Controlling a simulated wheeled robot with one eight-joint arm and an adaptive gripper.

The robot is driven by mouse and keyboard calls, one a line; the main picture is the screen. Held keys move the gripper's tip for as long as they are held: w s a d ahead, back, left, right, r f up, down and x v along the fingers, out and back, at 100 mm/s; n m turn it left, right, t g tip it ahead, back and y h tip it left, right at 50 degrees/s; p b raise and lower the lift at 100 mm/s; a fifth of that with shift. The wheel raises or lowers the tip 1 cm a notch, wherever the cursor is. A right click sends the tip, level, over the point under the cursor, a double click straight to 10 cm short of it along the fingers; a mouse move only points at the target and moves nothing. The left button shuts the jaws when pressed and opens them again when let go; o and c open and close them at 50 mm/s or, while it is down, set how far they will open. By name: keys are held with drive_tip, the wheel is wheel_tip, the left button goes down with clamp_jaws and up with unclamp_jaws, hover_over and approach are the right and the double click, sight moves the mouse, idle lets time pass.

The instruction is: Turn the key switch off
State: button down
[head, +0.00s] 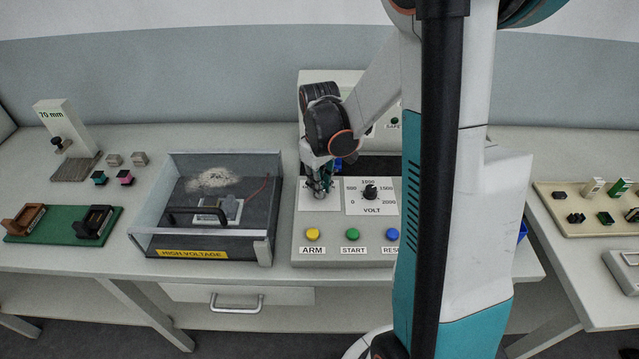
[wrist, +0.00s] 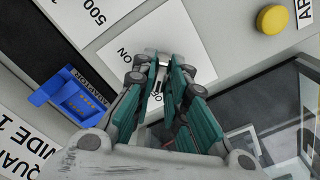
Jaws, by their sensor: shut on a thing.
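The control panel (head: 340,232) stands on the bench with its key switch plate (head: 308,201) at the upper left of its sloped face. The plate (wrist: 122,42) shows "ON" in the wrist view, with part of another word beside the fingers. My gripper (head: 319,190) points down at this plate. In the wrist view its fingers (wrist: 163,66) are closed together over the plate, shut on the key of the switch. The key is mostly hidden between the fingertips, so I cannot tell its angle.
A volt dial (head: 370,192) sits just right of the switch. The yellow ARM (head: 313,234), green START (head: 353,234) and blue reset (head: 392,234) buttons lie in front. A clear-lidded high voltage box (head: 212,207) stands close on the left.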

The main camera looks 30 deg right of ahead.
idle(0.5)
drive_tip(key=c, duration=1.6)
unclamp_jaws()
drive_tip(key=shift+r, duration=0.1)
wheel_tip(320, 180, up, 12)
